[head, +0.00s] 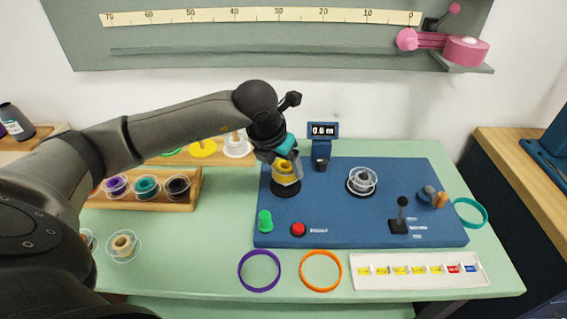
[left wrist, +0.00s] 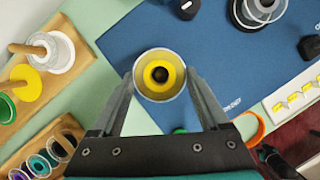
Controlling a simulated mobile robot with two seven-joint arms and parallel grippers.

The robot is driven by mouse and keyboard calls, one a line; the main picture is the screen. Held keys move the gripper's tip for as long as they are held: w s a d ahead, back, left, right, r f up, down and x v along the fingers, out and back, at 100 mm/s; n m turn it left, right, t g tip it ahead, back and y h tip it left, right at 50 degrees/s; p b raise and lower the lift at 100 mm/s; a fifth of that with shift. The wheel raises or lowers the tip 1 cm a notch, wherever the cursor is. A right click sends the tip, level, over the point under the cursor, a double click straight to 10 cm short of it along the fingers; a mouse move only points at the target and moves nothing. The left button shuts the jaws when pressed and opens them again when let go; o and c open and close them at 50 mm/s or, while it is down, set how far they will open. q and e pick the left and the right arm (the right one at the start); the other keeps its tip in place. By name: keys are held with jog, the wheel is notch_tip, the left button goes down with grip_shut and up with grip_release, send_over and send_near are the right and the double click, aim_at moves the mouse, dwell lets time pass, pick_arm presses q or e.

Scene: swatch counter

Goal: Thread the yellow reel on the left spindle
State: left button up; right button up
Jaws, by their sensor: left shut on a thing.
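The yellow reel (head: 285,174), with clear flanges, is over the left spindle's black base (head: 285,189) on the blue machine. My left gripper (head: 286,165) comes down from above and is shut on this reel. In the left wrist view the yellow reel (left wrist: 146,82) sits between the two fingers of my left gripper (left wrist: 161,78), its dark centre facing the camera. The reel hides most of the left spindle, so I cannot tell how far it is down on the post. My right gripper is not in view.
A clear and grey reel (head: 362,179) is on the right spindle. A small display (head: 323,130) stands behind the machine. A green knob (head: 265,221), red button (head: 298,229) and black lever (head: 400,214) are in front. A wooden rack (head: 190,190) of reels is at left.

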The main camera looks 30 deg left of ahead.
pick_arm(q)
jog(key=shift+f, duration=0.1)
jog(key=o, duration=1.2)
notch_tip(320, 180, up, 7)
jog(key=p, duration=0.4)
dwell(0.6)
